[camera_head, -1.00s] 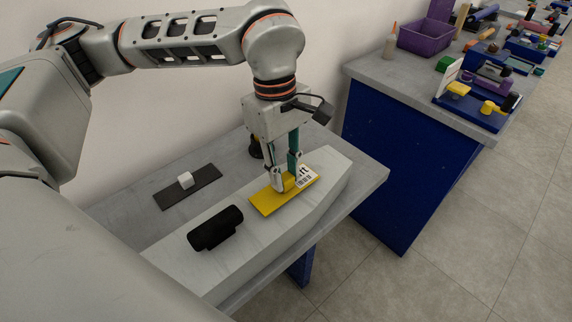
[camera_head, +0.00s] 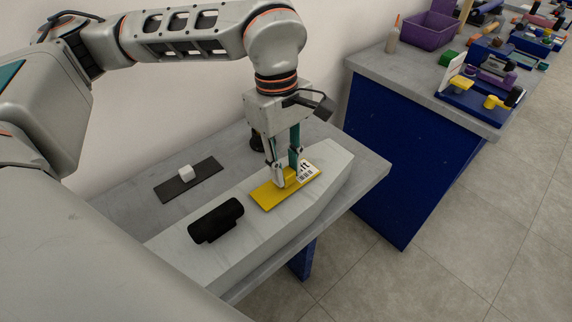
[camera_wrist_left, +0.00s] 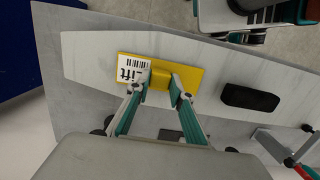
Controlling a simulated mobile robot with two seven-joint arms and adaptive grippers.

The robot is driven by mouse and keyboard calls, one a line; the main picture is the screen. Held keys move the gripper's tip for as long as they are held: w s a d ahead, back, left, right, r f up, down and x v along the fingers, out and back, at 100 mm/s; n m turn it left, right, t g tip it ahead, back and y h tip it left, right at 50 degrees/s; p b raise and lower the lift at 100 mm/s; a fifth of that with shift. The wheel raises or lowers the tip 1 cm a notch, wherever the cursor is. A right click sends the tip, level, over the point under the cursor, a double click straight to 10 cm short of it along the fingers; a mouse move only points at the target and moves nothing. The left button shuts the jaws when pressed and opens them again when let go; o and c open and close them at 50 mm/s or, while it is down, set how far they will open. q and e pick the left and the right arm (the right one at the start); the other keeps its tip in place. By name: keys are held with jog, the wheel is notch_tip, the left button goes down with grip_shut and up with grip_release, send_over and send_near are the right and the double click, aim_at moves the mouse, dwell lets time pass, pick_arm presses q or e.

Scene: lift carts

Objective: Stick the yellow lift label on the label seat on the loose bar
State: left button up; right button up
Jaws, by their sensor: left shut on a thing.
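The yellow lift label (camera_head: 268,197) is a flat plate with a white printed patch, lying on or just over the top of the pale grey bar (camera_head: 330,172). My left gripper (camera_head: 286,180) is shut on a raised yellow grip in the middle of the label. In the left wrist view the label (camera_wrist_left: 193,75) lies between the fingers and along the bar, and the gripper (camera_wrist_left: 160,82) pinches its grip. I cannot tell whether the label touches the bar. A label seat is not visible, perhaps hidden under the label. My right gripper is not in view.
A black handle-like block (camera_head: 215,220) sits on the bar left of the label. A blue bench (camera_head: 400,160) with a purple bin (camera_head: 430,30) stands to the right.

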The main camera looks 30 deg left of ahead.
pick_arm(q)
jog(key=o, duration=1.1)
notch_tip(320, 180, up, 12)
jog(key=a, duration=0.1)
jog(key=shift+w+a, duration=0.15)
jog(key=shift+w, duration=0.1)
